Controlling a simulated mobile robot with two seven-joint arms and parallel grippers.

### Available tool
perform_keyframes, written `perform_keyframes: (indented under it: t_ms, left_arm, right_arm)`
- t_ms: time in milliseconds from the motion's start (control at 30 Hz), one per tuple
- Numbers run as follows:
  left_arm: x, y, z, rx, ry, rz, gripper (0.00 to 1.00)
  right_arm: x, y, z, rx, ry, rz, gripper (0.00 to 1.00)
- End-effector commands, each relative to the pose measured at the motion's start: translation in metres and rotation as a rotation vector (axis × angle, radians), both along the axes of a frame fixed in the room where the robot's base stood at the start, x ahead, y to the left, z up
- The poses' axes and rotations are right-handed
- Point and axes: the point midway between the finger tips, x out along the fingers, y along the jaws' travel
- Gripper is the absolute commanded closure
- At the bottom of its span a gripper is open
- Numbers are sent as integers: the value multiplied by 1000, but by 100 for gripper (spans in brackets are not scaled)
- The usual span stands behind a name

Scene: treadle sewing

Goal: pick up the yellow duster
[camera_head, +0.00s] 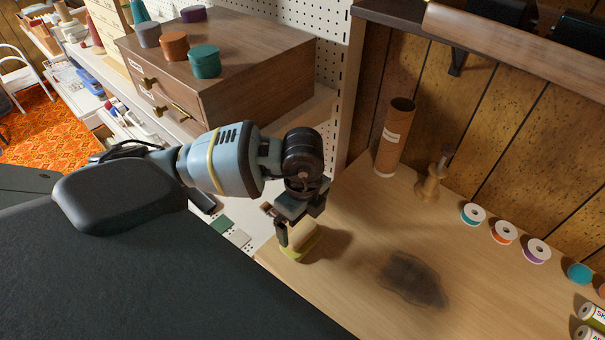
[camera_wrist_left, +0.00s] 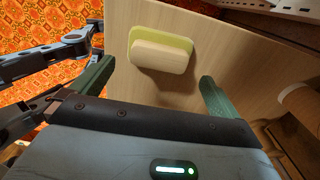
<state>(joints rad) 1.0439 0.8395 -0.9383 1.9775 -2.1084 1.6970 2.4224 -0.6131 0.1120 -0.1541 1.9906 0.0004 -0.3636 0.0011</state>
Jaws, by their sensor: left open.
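The yellow duster (camera_head: 301,245) lies on the wooden tabletop near its left edge. In the left wrist view the duster (camera_wrist_left: 163,52) shows a pale wooden block on a yellow-green pad. My left gripper (camera_head: 299,230) is over the duster and hides part of it in the head view. In the left wrist view its two green fingers (camera_wrist_left: 157,86) are spread wide and empty, with the duster ahead of them, nearer the left finger. I cannot tell the exact gap between fingertips and duster. My right gripper is not in view.
A dark smudge (camera_head: 412,280) marks the tabletop (camera_head: 350,235) right of the duster. A cardboard tube (camera_head: 394,138), a wooden stand (camera_head: 431,182) and several spools (camera_head: 503,232) stand along the back. A wooden drawer chest (camera_head: 240,70) with colored tins is behind my left arm.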

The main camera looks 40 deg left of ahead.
Motion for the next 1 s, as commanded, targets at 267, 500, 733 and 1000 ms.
perform_keyframes:
  t_ms: [267,500,733,1000]
  left_arm:
    - [-1,0,-13,-1,3,-1,0]
    - [-2,2,-47,-1,3,0,0]
    - [-2,2,-58,-2,1,-1,0]
    - [-2,2,-58,-2,0,-1,14]
  right_arm:
    - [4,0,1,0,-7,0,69]
    - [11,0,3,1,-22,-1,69]
    - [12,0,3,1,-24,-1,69]
    - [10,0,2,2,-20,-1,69]
